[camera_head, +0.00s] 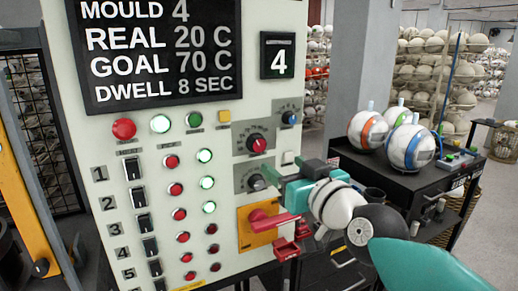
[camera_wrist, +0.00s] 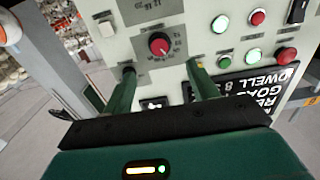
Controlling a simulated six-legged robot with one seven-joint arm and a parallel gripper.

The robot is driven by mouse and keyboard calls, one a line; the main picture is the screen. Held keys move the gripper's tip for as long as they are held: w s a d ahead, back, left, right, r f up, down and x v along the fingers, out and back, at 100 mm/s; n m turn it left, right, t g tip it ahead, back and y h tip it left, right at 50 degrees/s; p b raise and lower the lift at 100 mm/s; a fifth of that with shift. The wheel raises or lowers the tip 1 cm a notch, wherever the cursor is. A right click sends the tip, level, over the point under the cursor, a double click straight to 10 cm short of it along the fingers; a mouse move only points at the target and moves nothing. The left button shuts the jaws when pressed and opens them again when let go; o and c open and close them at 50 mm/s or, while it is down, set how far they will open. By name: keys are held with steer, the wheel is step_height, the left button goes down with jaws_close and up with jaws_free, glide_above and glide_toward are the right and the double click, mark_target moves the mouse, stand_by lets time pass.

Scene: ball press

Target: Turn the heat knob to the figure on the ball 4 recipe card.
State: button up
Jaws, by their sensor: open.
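A dark knob with a red cap (camera_head: 258,143) sits on a grey plate with a number scale, in the panel's right part. I take it for the heat knob, though its label is too small to read. In the wrist view, which is turned upside down, the red-capped knob (camera_wrist: 159,44) shows between and beyond my two green fingers. My gripper (camera_wrist: 160,70) is open and empty, apart from the knob. In the head view my gripper (camera_head: 290,174) is in front of the panel, below and right of that knob. I cannot make out a ball 4 recipe card.
The display (camera_head: 160,50) reads mould 4, real 20 C, goal 70 C, dwell 8 sec. A grey knob (camera_head: 257,182), a blue-capped knob (camera_head: 289,117) and a red lever (camera_head: 272,220) are close by. A black cart (camera_head: 400,192) with balls stands right.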

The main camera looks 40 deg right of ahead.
mark_target(260, 147)
steer(key=x, duration=1.1)
steer(key=shift+c, duration=0.2)
